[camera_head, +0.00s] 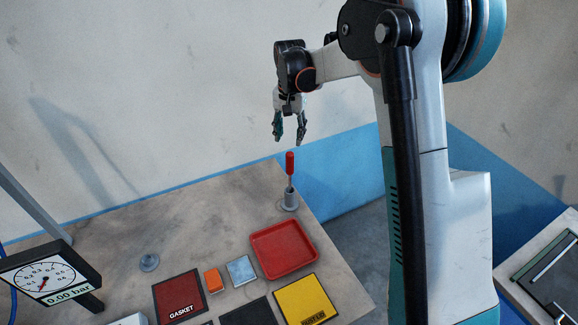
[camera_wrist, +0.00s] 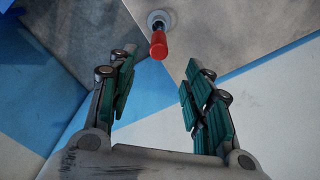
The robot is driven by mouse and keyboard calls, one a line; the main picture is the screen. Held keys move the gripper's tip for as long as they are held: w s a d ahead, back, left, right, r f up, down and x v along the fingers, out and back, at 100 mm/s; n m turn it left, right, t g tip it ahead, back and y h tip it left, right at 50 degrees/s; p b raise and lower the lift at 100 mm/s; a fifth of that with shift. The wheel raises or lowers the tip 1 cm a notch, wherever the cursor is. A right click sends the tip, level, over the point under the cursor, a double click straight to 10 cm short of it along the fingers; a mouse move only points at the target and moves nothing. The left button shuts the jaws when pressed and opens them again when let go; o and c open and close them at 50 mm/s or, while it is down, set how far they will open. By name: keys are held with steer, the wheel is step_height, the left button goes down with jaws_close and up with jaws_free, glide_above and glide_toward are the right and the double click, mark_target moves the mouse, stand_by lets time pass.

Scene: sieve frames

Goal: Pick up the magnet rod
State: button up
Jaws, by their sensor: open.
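The magnet rod (camera_head: 290,164) has a red handle and stands upright in a small grey holder (camera_head: 290,200) near the table's far right corner. In the wrist view the rod's red handle (camera_wrist: 158,46) shows at the top centre, beyond the fingertips, with the round holder (camera_wrist: 159,18) behind it. My gripper (camera_head: 289,140) is open and empty, pointing down above the rod and apart from it. In the wrist view my gripper (camera_wrist: 158,75) shows two green-padded fingers spread wide, with the handle lying between their lines.
A red tray (camera_head: 284,249) lies just in front of the holder. An orange block (camera_head: 213,280), a bluish metal plate (camera_head: 241,270), a dark red GASKET mat (camera_head: 179,297) and a yellow mat (camera_head: 308,300) are nearby. A pressure gauge (camera_head: 45,278) stands at left. The table's back is mostly clear.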

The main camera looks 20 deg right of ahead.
mark_target(289, 152)
steer(key=shift+w+f, duration=0.3)
steer(key=shift+w, duration=0.05)
step_height(289, 152, down, 8)
steer(key=shift+r, duration=0.1)
steer(key=shift+s+f, duration=0.2)
steer(key=shift+f, duration=1.3)
steer(key=shift+s+f, duration=0.15)
steer(key=shift+f, duration=1.3)
steer(key=shift+c, duration=0.2)
jaws_close()
